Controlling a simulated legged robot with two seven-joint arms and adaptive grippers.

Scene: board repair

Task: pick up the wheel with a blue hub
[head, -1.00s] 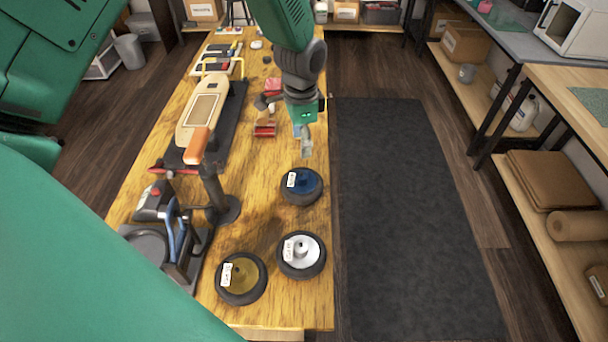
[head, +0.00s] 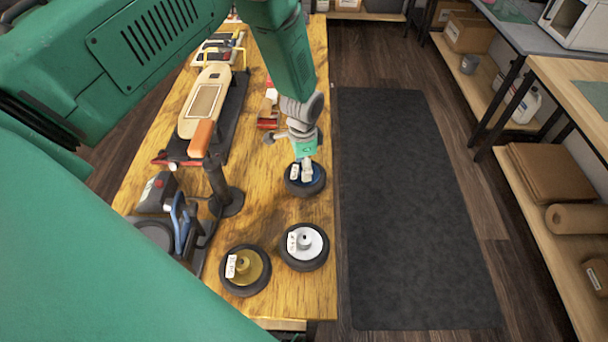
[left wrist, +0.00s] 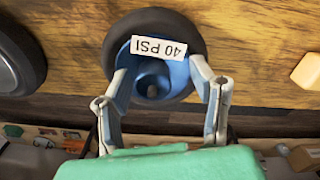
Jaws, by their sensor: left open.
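The wheel with a blue hub (head: 305,180) lies flat on the wooden table, near its right edge in the head view. It has a black tyre and a white label. In the left wrist view the blue hub (left wrist: 170,78) shows with a label reading 40 PSI. My left gripper (head: 306,172) is over this wheel. In the left wrist view its open fingers (left wrist: 158,82) stand on either side of the hub, and I cannot tell whether they touch it. My right gripper is not in view.
A wheel with a silver hub (head: 305,246) and one with a gold hub (head: 245,270) lie nearer on the table. A board (head: 205,105) on a dark stand is to the left. A dark mat (head: 410,200) covers the floor on the right.

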